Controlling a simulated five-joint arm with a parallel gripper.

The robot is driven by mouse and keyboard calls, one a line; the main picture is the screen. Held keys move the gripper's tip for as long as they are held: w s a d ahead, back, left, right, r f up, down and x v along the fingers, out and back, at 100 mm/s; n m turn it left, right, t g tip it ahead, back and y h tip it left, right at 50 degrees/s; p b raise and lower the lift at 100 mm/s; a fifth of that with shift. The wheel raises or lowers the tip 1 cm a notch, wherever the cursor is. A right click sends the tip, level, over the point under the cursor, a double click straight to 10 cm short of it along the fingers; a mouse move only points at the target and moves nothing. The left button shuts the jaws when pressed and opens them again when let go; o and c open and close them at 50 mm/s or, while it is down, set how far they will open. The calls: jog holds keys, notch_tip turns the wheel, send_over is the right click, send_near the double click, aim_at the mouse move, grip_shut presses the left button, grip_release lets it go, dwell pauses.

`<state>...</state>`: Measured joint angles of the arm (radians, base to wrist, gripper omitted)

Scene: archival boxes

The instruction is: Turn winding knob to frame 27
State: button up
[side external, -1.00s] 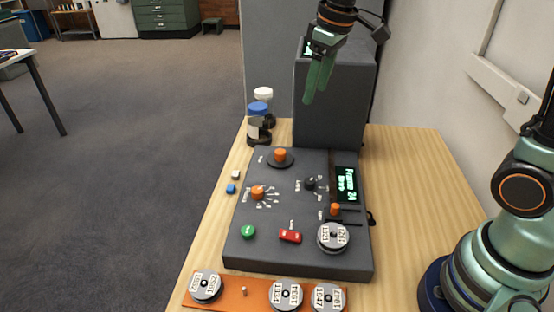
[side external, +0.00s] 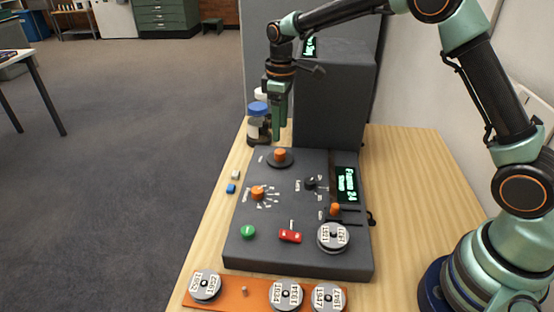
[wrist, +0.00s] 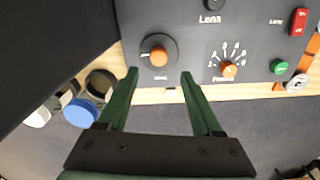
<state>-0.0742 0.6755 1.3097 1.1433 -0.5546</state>
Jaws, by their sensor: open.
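The winding knob (side external: 280,155) is an orange cap on a round black disc at the back of the dark grey control panel (side external: 300,262). In the wrist view the knob (wrist: 158,56) lies just beyond the fingertips, centred between them. My gripper (side external: 277,137) points down above the knob, apart from it. In the wrist view my gripper (wrist: 159,74) has its two green fingers spread with nothing between them. The green-lit display (side external: 346,185) on the panel reads "Frame 24"; its lower line is too small to read.
Jars with blue and white lids (side external: 257,108) stand left of the knob, close to my gripper. A tall grey housing (side external: 328,105) rises behind the panel. Another orange knob (side external: 257,192), a red switch (side external: 290,236) and a reel (side external: 333,237) are nearer the front.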

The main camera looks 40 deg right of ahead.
aim_at(280, 151)
notch_tip(280, 151, down, 8)
jog(key=shift+d+r, duration=0.1)
jog(key=shift+r, duration=0.15)
grip_shut()
